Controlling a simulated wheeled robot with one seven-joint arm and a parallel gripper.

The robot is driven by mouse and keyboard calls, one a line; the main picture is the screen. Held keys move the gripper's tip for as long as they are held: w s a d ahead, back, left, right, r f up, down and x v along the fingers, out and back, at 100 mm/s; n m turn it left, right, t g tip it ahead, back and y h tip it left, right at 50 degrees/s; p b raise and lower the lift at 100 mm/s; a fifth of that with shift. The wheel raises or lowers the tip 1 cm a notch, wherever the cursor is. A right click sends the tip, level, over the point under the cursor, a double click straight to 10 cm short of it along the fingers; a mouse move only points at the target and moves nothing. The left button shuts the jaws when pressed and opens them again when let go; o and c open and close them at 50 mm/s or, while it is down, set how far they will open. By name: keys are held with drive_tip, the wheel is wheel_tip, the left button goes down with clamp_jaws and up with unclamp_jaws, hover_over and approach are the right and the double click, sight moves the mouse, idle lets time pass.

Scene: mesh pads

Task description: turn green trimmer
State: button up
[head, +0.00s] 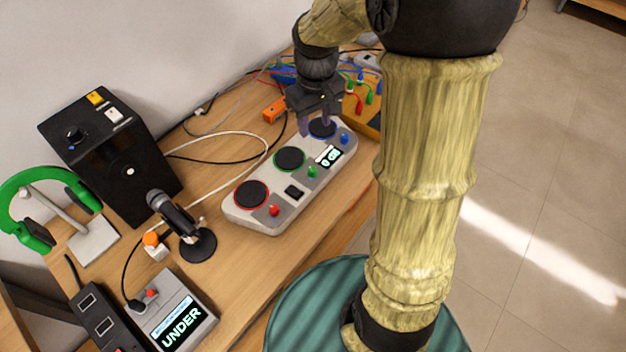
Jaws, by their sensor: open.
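A light grey pad unit (268,217) lies on the wooden desk, with three dark round mesh pads ringed in red, green and blue. A red trimmer (274,210) and a blue trimmer (344,138) sit along the same side. My gripper (318,126) is open and empty, pointing down at the blue-ringed pad (323,130), behind and right of the green trimmer. Its fingers partly hide that pad; I cannot tell whether they touch it.
A microphone (175,213) on a stand, a black speaker (112,148) and green headphones (22,235) stand to the left. A grey box reading UNDER (178,318) is at front left. Coloured cables (358,88) lie behind my gripper. Cables cross the desk behind the unit.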

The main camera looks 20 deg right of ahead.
sight(313, 169)
drive_tip(key=w+f+b, duration=0.1)
drive_tip(key=w+f, duration=0.1)
drive_tip(key=shift+w+d+f+n+g+b, duration=0.1)
drive_tip(key=shift+w+f+n+g+b, duration=0.05)
drive_tip(key=shift+w+n+g+b, duration=0.2)
wheel_tip(313, 169, down, 17)
drive_tip(key=shift+s+f, duration=0.1)
drive_tip(key=shift+f, duration=0.1)
idle(0.5)
clamp_jaws()
